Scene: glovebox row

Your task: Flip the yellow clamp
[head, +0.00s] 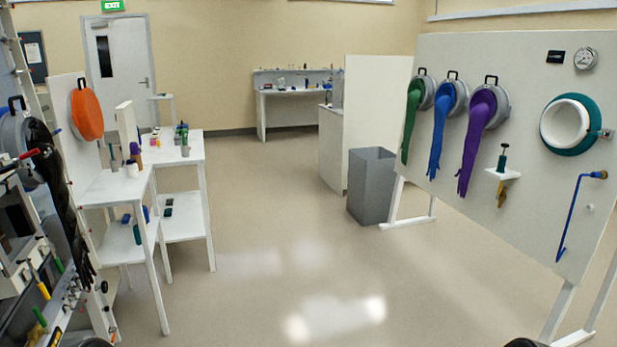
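A yellow handle (44,291) stands out from the equipment panel at the lower left edge of the head view. It looks like the yellow clamp's handle, tilted, with its upper end leaning left. The rest of the clamp is too small and crowded to make out. Neither of my grippers can be made out in this view.
White tables (118,186) stand right of that panel. A grey bin (371,186) and a panel with coloured gloves (440,125) are at right. The middle floor is clear.

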